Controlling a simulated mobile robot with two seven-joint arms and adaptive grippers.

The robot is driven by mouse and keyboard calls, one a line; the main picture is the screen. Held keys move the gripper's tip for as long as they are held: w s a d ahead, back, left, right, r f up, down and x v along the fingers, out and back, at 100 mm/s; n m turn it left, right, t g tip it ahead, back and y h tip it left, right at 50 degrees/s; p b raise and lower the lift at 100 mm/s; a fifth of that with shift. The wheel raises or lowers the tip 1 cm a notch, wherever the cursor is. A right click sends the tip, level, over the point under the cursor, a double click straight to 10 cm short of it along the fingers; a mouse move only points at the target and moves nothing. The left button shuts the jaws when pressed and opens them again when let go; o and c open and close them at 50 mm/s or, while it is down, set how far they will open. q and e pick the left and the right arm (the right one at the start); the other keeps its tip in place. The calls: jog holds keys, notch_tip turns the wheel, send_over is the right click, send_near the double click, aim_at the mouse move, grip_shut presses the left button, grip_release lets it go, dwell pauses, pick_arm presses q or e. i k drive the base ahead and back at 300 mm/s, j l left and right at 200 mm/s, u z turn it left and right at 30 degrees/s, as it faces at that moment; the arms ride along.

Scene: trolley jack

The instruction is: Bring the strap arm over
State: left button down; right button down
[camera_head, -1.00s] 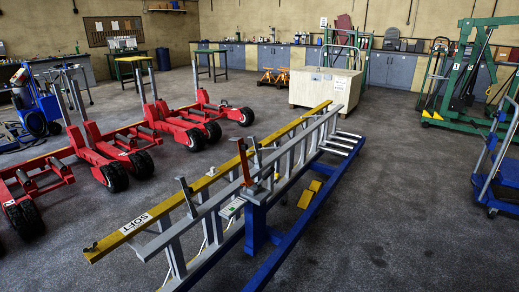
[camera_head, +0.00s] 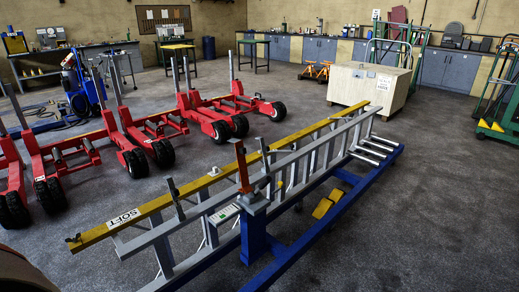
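An upright red arm (camera_head: 242,168) stands on top of the blue post (camera_head: 253,236) near the middle. It may be the strap arm, but I cannot tell for sure. A dark upright bar (camera_head: 176,198) stands beside the ladder towards its near end. Neither of my grippers is in view.
Red wheeled jacks (camera_head: 130,155) stand along the left. A wooden crate (camera_head: 350,85) stands behind the trolley's far end. Open grey floor (camera_head: 440,200) lies to the right. A dark rounded shape (camera_head: 18,272) fills the bottom left corner; I cannot tell what it is.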

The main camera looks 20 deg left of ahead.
aim_at(241, 150)
jog(key=i+j, duration=0.1)
jog(key=i, duration=0.45)
jog(key=i+j, duration=0.1)
jog(key=i, duration=0.4)
jog(key=j+u, duration=0.05)
